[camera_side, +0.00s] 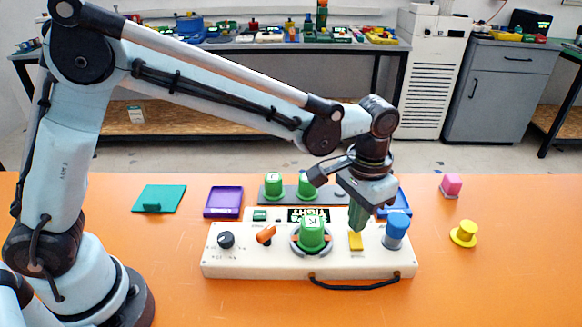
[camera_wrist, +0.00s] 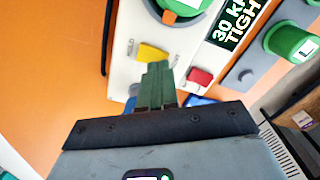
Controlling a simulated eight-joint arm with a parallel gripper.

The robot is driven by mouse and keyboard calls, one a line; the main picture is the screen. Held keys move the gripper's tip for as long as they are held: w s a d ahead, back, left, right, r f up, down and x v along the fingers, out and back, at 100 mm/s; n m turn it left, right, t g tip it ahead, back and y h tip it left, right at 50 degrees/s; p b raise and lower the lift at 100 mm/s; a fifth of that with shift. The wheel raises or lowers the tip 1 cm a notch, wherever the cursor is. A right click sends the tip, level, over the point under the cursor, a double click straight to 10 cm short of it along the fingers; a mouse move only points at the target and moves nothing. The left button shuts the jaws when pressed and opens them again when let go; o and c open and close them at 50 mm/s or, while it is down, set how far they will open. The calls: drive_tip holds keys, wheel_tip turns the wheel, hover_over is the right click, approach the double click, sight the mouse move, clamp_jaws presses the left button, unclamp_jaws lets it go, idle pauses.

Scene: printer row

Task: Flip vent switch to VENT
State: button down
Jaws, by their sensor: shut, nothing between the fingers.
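A cream control panel (camera_side: 290,268) lies on the orange table. It carries a yellow switch (camera_side: 355,241) right of centre, an orange lever (camera_side: 266,234) left of centre and a red button (camera_wrist: 200,76) that shows in the wrist view. The small labels cannot be read, so I cannot tell which one is marked VENT. My gripper (camera_side: 357,228) points down with its green fingers shut and empty, just behind the yellow switch. In the wrist view the fingertips (camera_wrist: 157,66) appear close beside the yellow switch (camera_wrist: 152,53); contact cannot be told.
The panel also has a green knob (camera_side: 311,236) marked K, a black dial (camera_side: 226,240), a blue cylinder (camera_side: 396,231) and a dark display (camera_wrist: 237,20) with green text. Behind it are green caps (camera_side: 274,187) on a grey strip and a purple tray (camera_side: 223,213). The table front is clear.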

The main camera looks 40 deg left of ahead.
drive_tip(key=shift+f, duration=0.95)
idle(0.4)
drive_tip(key=shift+r, duration=3.55)
drive_tip(key=shift+a, duration=0.1)
drive_tip(key=s+a+n+t, duration=0.1)
drive_tip(key=s+a+t, duration=0.2)
drive_tip(key=s+a, duration=0.3)
drive_tip(key=s+a+r+n+t, duration=0.1)
drive_tip(key=s+a+t, duration=0.3)
drive_tip(key=a, duration=0.9)
drive_tip(key=shift+s+a+n, duration=0.3)
drive_tip(key=shift+s+n, duration=0.2)
drive_tip(key=shift+s, duration=0.35)
